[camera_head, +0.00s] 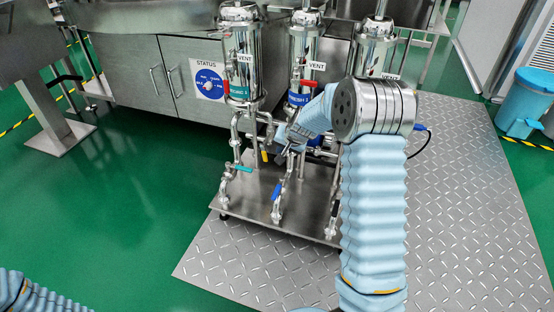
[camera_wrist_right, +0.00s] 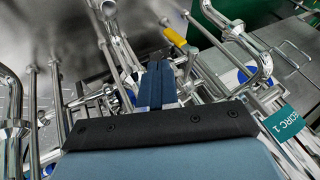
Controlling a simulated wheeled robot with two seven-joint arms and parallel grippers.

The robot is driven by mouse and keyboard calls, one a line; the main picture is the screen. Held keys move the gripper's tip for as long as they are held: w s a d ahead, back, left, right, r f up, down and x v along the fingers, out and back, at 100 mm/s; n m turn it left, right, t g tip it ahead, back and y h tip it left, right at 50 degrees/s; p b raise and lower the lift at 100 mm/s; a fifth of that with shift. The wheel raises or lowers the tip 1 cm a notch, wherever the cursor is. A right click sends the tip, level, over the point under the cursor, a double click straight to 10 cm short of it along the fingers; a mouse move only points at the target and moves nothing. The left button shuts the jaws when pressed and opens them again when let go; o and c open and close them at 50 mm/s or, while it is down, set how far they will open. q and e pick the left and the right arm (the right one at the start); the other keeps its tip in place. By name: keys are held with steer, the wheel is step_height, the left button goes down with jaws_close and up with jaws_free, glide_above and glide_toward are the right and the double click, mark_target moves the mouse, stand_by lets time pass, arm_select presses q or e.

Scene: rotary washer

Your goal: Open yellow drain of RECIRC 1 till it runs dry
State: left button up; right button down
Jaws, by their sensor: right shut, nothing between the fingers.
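The RECIRC 1 housing (camera_head: 240,60) is a polished upright cylinder with a teal label (camera_head: 238,93), left of two similar housings. The label also shows in the wrist view (camera_wrist_right: 284,124). The yellow drain handle (camera_head: 264,156) is a small lever on the pipework below it, partly behind my right gripper. In the wrist view the yellow handle (camera_wrist_right: 174,36) sits just beyond and right of my fingertips. My right gripper (camera_head: 285,145) is shut and empty among the pipes, apart from the handle as far as I can see. Only my left arm's sleeve shows; its gripper is out of view.
A teal handle (camera_head: 243,169) and a blue handle (camera_head: 277,190) sit on the lower pipes. Steel cabinets (camera_head: 160,75) are behind. Green floor at left and the diamond plate (camera_head: 260,265) in front are clear.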

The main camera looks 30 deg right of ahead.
mark_target(267, 158)
arm_select(q)
step_height(267, 158, down, 3)
steer(key=shift+w+f+b, duration=0.1)
steer(key=shift+b, duration=1)
arm_select(e)
steer(key=x, duration=1)
steer(key=shift+w, duration=0.1)
steer(key=shift+w+a+f, duration=0.3)
steer(key=shift+w+a, duration=0.2)
steer(key=shift+a, duration=0.05)
arm_select(q)
steer(key=shift+r, duration=0.2)
arm_select(e)
steer(key=shift+r, duration=0.1)
